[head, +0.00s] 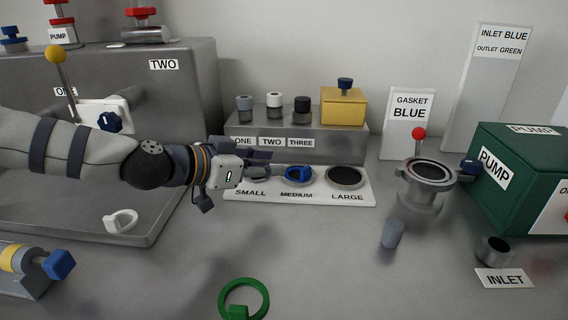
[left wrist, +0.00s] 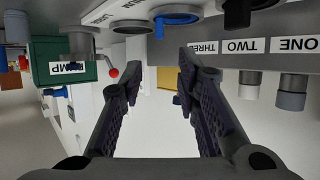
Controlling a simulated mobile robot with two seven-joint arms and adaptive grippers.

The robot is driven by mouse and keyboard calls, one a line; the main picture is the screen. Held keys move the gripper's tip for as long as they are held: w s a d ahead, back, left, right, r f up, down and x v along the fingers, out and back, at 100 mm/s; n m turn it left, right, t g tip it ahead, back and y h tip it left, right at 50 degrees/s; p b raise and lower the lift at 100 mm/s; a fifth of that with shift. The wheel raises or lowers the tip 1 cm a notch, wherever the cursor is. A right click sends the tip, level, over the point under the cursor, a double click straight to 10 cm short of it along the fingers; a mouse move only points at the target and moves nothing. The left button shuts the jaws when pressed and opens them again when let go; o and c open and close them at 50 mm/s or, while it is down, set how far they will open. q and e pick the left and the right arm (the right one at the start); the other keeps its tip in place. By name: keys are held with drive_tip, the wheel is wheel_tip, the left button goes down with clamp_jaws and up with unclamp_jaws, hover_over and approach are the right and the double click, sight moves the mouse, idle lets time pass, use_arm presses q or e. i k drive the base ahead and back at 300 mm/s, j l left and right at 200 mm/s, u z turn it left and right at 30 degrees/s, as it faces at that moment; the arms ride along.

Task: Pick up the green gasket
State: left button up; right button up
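The green gasket (head: 238,313) is a flat ring with a small block-shaped tab. It lies on the grey bench at the bottom centre of the head view, not in the left wrist view. My left gripper (head: 270,168) is well behind and above it, over the white SMALL, MEDIUM, LARGE tray, beside the blue gasket (head: 298,175). In the left wrist view the fingers (left wrist: 160,75) are spread apart with nothing between them. My left gripper hides the SMALL place from the head view. My right gripper is not in view.
The tray (head: 310,197) sits before a grey step with knobs and a yellow box (head: 343,106). A flanged fitting (head: 421,195), grey cylinder (head: 393,233) and green pump (head: 520,180) stand right. Bench around the green gasket is clear.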

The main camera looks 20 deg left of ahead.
sight(235, 311)
drive_tip(key=k, duration=1.5)
